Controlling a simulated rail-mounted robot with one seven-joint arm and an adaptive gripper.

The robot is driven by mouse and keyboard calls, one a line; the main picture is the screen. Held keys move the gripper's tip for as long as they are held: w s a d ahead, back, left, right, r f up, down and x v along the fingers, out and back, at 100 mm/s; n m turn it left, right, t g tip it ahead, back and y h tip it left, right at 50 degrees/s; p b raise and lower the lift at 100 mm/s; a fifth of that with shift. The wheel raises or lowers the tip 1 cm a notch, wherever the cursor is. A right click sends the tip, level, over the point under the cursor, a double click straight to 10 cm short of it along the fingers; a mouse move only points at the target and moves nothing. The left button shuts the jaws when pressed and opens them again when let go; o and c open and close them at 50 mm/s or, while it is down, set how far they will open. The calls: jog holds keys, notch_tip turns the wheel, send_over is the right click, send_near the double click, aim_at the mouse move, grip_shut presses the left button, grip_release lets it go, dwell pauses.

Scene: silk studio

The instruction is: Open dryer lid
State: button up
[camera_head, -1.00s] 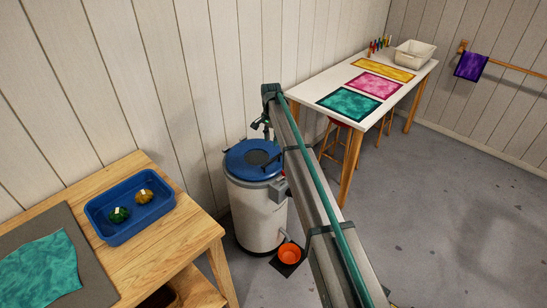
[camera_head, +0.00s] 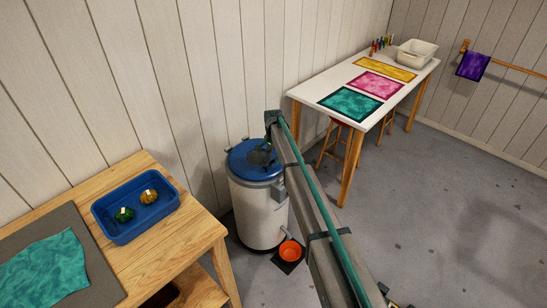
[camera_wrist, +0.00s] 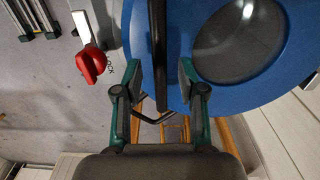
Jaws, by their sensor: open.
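The dryer (camera_head: 258,217) is a white drum on the floor against the wall. Its round blue lid (camera_head: 240,162) lies flat on top, closed. In the wrist view the blue lid (camera_wrist: 278,88) fills the upper right, with a dark round window (camera_wrist: 240,42) and a black bar handle (camera_wrist: 158,45). My gripper (camera_wrist: 159,74) is open, one finger on each side of the handle; I cannot tell if either touches it. In the head view my gripper (camera_head: 267,153) is low over the lid, partly hidden by my arm.
A red latch (camera_wrist: 91,64) sits left of the lid. A wooden table with a blue tray (camera_head: 133,232) is at left; a white table (camera_head: 335,88) with dyed cloths is behind right.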

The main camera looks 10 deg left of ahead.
grip_shut()
jog(key=shift+r, duration=0.1)
dwell(0.3)
